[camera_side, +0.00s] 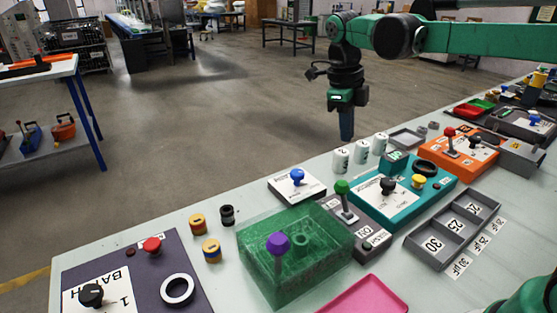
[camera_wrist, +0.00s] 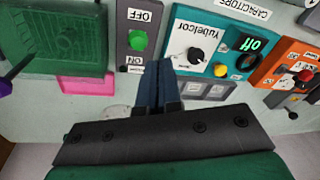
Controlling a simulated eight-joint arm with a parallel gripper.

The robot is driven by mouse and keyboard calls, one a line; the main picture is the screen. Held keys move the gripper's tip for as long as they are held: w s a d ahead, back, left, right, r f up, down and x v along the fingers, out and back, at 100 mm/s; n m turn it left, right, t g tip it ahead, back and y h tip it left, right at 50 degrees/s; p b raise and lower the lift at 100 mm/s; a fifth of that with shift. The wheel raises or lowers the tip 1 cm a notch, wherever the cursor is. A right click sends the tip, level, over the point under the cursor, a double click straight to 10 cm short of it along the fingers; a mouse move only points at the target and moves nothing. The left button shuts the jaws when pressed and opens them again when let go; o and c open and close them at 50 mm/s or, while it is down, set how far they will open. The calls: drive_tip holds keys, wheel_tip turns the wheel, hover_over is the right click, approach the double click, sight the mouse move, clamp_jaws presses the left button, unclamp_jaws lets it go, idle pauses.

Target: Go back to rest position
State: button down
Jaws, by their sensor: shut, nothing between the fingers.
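My gripper (camera_side: 346,124) hangs pointing down at the back edge of the table in the side view, above and behind the white cylinders. Its blue fingers are together and hold nothing. In the wrist view the closed fingers (camera_wrist: 160,80) show between the grey switch box (camera_wrist: 137,30) with a green knob and the teal panel (camera_wrist: 204,32) with a black dial. The gripper is apart from everything on the table.
A green see-through box (camera_side: 320,262) with a purple knob stands at front centre. White cylinders (camera_side: 341,160) stand near the back edge. An orange panel (camera_side: 460,150) and a grey compartment tray (camera_side: 415,241) are on the right. Open floor lies behind the table.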

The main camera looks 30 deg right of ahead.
drive_tip(key=s+a+f+n+t, duration=0.2)
drive_tip(key=s+n+t, duration=0.2)
drive_tip(key=n, duration=1.1)
drive_tip(key=s+a+f+n+t+y, duration=0.1)
drive_tip(key=s+n+t, duration=0.3)
drive_tip(key=n, duration=1.2)
drive_tip(key=shift+s+a+f+y, duration=0.3)
drive_tip(key=shift+s+a+f, duration=0.2)
drive_tip(key=shift+s, duration=0.5)
